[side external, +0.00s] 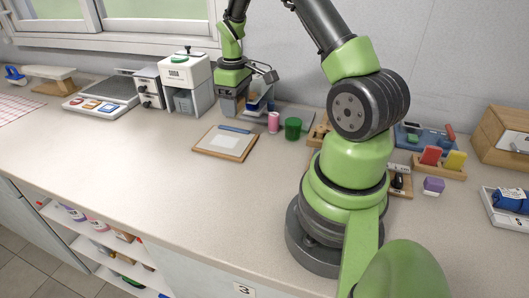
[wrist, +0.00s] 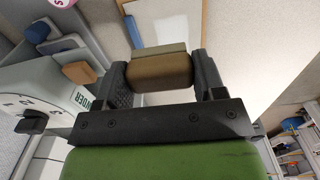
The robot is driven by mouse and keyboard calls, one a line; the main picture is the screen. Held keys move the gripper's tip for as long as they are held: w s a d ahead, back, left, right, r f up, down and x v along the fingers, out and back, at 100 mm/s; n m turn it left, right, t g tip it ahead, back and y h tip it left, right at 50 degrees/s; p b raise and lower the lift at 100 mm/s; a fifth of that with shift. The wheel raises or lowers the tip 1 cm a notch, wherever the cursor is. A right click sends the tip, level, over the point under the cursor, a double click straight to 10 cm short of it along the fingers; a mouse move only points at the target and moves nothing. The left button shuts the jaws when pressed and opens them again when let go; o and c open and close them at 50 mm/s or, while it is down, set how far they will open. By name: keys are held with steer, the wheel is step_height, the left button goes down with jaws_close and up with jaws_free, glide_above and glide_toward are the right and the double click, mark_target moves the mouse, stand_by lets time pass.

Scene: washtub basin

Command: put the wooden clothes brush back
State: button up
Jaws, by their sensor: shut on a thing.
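My gripper (wrist: 160,75) is shut on a brown block with a paler olive-grey face, which looks like the wooden clothes brush (wrist: 160,71). The block lies crosswise between the two dark fingers. In the side view my gripper (side external: 231,105) is above the counter, just right of the white dispenser. The brush cannot be made out clearly there. A stand with blue and brown pieces (side external: 262,100) is just behind and right of my gripper. It also shows at the left of the wrist view (wrist: 62,42).
The white dispenser (side external: 186,72) stands close left of my gripper. A wooden-framed board (side external: 213,152) with a blue bar (side external: 235,129) lies in front. A pink cylinder (side external: 273,123) and green cup (side external: 293,128) stand to the right. The front counter is clear.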

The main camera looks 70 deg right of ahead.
steer(key=s+a, duration=0.2)
steer(key=s, duration=0.7)
glide_above(271, 156)
step_height(271, 156, down, 4)
steer(key=shift+f, duration=2.75)
steer(key=shift+f, duration=0.1)
steer(key=o, duration=0.9)
